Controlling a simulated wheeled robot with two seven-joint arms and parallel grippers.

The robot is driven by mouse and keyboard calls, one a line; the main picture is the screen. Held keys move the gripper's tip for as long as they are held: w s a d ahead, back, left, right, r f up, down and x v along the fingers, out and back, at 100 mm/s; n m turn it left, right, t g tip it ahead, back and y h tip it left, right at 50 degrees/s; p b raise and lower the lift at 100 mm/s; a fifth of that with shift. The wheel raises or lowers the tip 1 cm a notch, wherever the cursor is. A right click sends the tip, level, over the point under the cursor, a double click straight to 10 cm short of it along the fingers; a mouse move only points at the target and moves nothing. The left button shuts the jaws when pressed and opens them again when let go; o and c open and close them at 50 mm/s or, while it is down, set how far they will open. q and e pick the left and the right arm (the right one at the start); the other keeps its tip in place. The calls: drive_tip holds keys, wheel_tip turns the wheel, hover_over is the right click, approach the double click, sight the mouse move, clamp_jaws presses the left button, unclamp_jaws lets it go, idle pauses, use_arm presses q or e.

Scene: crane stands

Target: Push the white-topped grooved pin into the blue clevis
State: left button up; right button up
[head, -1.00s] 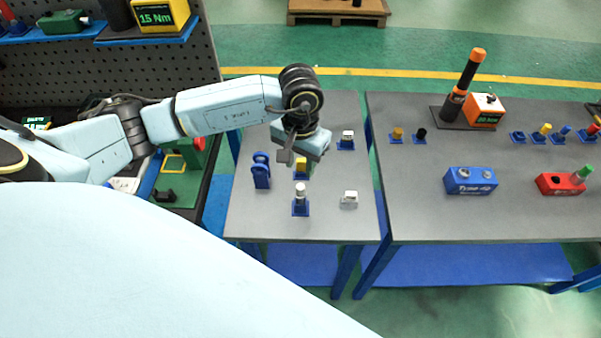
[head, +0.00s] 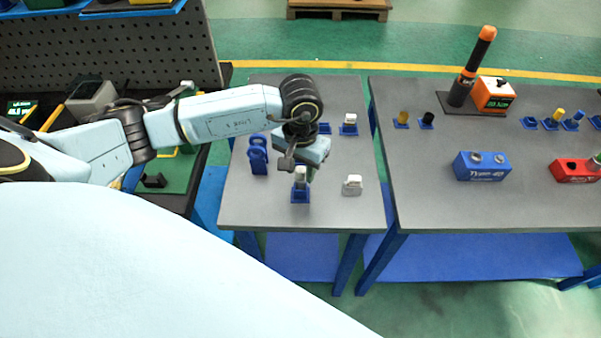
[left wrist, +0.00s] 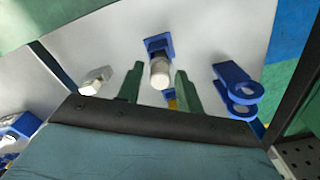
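The white-topped pin (head: 300,173) stands upright in a small blue stand (head: 300,196) on the near part of the grey table. In the left wrist view its pale round top (left wrist: 160,76) shows between and beyond the fingertips. My left gripper (head: 303,168) is over the pin, with its two green fingers (left wrist: 159,85) apart and a gap on either side of the pin. The blue clevis (head: 258,156) stands upright left of the pin. In the left wrist view its two ringed lugs (left wrist: 240,95) are at the right. My right gripper is out of view.
A white-and-grey block (head: 352,186) stands right of the pin. Another white-topped piece (head: 349,121) stands farther back. A yellow part (left wrist: 171,100) shows behind the pin in the left wrist view. The second table (head: 430,190) carries blue and red blocks. The near table front is clear.

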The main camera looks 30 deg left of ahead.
use_arm(q)
drive_tip(key=shift+c, duration=0.3)
drive_tip(key=shift+r, duration=0.1)
clamp_jaws()
drive_tip(key=shift+r, duration=0.15)
drive_tip(key=shift+r+p, duration=1.75)
drive_tip(key=shift+r, duration=1.6)
